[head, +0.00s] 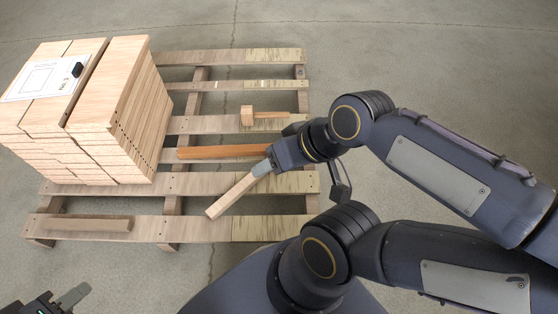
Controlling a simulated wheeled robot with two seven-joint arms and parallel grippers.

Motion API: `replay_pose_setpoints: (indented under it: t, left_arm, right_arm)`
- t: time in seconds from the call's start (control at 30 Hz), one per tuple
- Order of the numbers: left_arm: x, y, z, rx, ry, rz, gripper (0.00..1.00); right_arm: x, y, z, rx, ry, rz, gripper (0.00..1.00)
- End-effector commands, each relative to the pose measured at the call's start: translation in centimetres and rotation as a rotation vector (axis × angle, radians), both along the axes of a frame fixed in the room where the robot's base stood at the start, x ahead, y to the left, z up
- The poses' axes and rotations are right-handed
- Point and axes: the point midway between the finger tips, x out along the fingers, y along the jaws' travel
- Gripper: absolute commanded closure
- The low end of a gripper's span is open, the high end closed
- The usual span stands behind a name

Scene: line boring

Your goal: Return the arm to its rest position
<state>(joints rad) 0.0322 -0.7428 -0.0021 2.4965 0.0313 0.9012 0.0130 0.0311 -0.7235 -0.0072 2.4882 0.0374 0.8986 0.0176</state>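My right gripper (262,168), on the arm that reaches in from the right, hangs over the middle of the pallet (200,228). It looks shut on the end of a light wooden bar (233,195), which points down and left from the fingers. My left gripper (72,297) shows only in part at the bottom left corner. One grey finger can be seen, clear of the pallet, and nothing shows in it. Whether it is open or shut cannot be told.
A stack of boards (130,90) with a white sheet (45,78) on top fills the pallet's left side. A wooden mallet (248,115), a reddish bar (215,152) and another light bar (85,224) lie on the slats. Concrete floor around the pallet is clear.

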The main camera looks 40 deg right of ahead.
Motion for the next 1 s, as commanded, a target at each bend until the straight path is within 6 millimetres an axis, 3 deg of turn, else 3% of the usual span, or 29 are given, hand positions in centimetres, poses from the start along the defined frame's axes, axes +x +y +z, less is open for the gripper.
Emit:
replay_pose_setpoints:
  t: [0.33,0.47,0.67,1.0]
  left_arm:
    - [0.0,0.0,0.1,0.000,0.000,0.000,0.64]
    - [0.0,0.0,1.3,0.000,0.000,0.000,0.64]
    - [0.0,0.0,6.9,0.000,0.000,0.000,0.64]
    - [0.0,0.0,21.6,0.000,0.000,0.000,0.64]
  right_arm:
    - [-0.3,0.0,0.0,-0.014,-0.010,0.006,0.42]
    - [-0.3,0.0,1.2,-0.013,-0.010,0.006,0.42]
    - [-0.3,0.0,6.9,-0.013,-0.011,0.004,0.42]
    - [-0.3,0.0,21.5,-0.012,-0.011,0.005,0.42]
